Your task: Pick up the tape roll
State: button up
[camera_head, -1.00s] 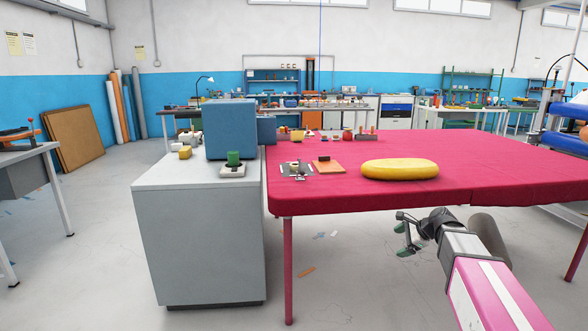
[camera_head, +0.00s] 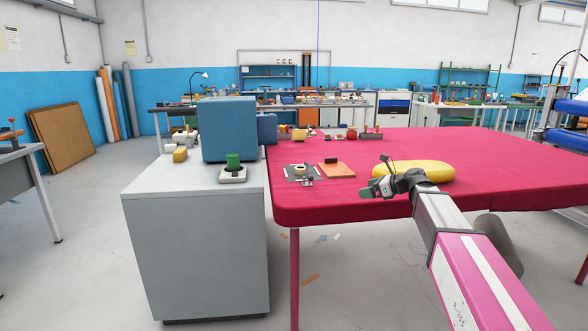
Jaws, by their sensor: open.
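I cannot make out the tape roll for certain. A small yellow-tan piece (camera_head: 299,135) near the far left of the red-covered table (camera_head: 480,165) may be it, but it is too small to tell. My gripper (camera_head: 370,188) is open and empty, with green on its fingers. It is over the near edge of the table, pointing left, in front of the left end of a yellow inflatable board (camera_head: 428,171). My wrist hides part of that board. The yellow-tan piece is farther back and to the left of my gripper.
A metal tool on a plate (camera_head: 301,173) and an orange-brown board with a dark block (camera_head: 337,170) lie left of my gripper. The table's right side is clear.

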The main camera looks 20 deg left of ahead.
aim_at(299, 170)
jog(key=i+j, duration=0.15)
jog(key=j, duration=0.15)
jog(key=i+j, duration=0.15)
jog(key=j, duration=0.15)
jog(key=i+j, duration=0.15)
jog(key=j, duration=0.2)
jog(key=i+j, duration=0.15)
jog(key=j, duration=0.15)
